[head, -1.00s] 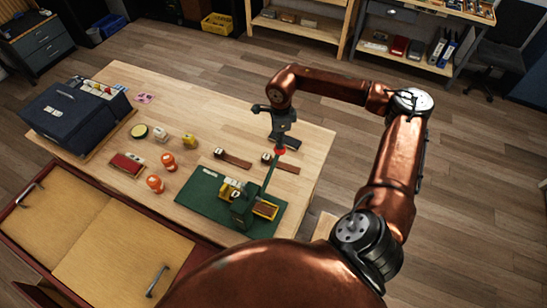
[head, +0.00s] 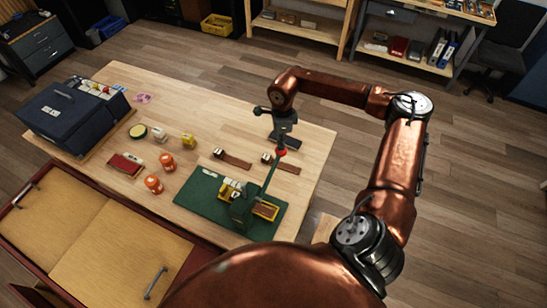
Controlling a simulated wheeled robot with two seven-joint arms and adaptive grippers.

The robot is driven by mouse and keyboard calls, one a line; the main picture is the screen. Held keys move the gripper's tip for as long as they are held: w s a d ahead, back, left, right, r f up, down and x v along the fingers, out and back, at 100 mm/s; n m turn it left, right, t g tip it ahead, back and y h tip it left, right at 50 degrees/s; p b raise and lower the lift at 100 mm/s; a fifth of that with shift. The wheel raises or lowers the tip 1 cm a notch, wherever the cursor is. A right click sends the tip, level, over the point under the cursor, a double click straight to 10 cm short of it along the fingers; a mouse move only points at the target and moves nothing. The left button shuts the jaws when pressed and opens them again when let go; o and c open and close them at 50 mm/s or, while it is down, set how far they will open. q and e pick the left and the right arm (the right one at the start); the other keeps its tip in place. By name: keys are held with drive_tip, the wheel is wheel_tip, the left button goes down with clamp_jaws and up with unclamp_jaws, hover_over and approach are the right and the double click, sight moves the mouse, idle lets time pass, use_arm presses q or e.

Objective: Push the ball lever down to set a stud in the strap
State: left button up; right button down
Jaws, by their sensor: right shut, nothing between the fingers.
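The green lever press (head: 243,210) stands on a green mat (head: 190,194) near the table's front right. Its lever rises up and to the right, ending in a red ball (head: 281,152). My right gripper (head: 282,141) is shut and empty, just above the ball in the picture; I cannot tell whether it touches. A brown strap (head: 237,161) with a metal buckle lies behind the mat, and a second brown strap (head: 288,168) lies to its right, partly behind the lever. What sits under the press is too small to make out. My left gripper is not in view.
A yellow tray (head: 266,210) sits beside the press. Orange jars (head: 153,184), a red box (head: 126,164) and a dark blue case (head: 70,115) stand to the left. The table's back middle is clear.

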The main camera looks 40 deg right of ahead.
drive_tip(key=shift+d+f, duration=0.15)
drive_tip(key=shift+f, duration=0.35)
drive_tip(key=shift+w+d+f+b, duration=0.15)
drive_tip(key=shift+d+f+b, duration=0.05)
drive_tip(key=shift+f+b, duration=0.65)
drive_tip(key=shift+d+f+b, duration=0.1)
drive_tip(key=shift+f+b, duration=0.5)
drive_tip(key=shift+f, duration=0.4)
drive_tip(key=shift+f+b, duration=0.45)
drive_tip(key=shift+f, duration=0.2)
drive_tip(key=shift+w, duration=0.1)
drive_tip(key=shift+r, duration=0.1)
